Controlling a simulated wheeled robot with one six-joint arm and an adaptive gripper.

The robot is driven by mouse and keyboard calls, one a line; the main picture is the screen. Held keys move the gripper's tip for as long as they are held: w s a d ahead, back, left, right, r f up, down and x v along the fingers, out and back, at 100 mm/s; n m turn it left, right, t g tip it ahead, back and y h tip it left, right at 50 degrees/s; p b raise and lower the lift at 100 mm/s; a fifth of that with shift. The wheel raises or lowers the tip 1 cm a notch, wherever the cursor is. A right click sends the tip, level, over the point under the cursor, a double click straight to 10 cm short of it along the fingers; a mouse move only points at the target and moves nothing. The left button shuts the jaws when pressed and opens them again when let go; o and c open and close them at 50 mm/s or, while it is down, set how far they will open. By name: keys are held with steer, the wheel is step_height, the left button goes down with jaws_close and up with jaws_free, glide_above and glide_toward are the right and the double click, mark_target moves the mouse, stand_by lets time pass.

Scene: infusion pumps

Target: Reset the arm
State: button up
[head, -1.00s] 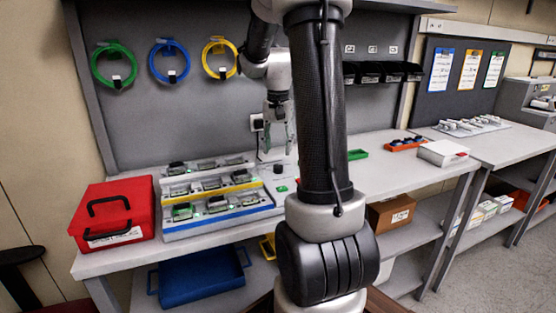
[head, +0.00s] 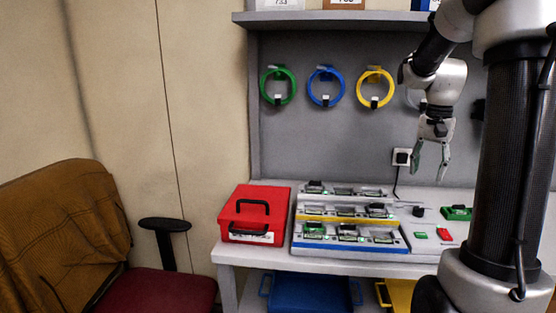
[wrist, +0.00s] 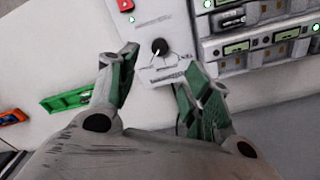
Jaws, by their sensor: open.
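My gripper (head: 430,165) hangs fingers down over the right end of the bench in the head view. It is open and empty. In the wrist view my gripper (wrist: 160,88) shows two spread fingers with green inner pads. Between them, beyond the tips, a black dial knob (wrist: 160,46) sits on a light panel. The same knob (head: 418,211) shows below the gripper in the head view. My upright arm links cover the right side of the head view.
A stepped rack of pumps (head: 350,215) stands on the bench (head: 265,254), beside a red toolbox (head: 253,213). A green tray (head: 456,213) lies right of the knob. Coloured tubing coils (head: 325,86) hang behind. A chair (head: 75,235) stands at left.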

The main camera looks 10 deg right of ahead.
steer(key=s+a+r+n+t, duration=0.1)
steer(key=s+a+n+t, duration=0.3)
steer(key=s+a+n, duration=0.6)
steer(key=s+a, duration=0.6)
steer(key=s, duration=0.2)
steer(key=shift+a+r, duration=0.3)
steer(key=shift+r, duration=0.1)
steer(key=shift+s, duration=0.1)
stand_by(0.8)
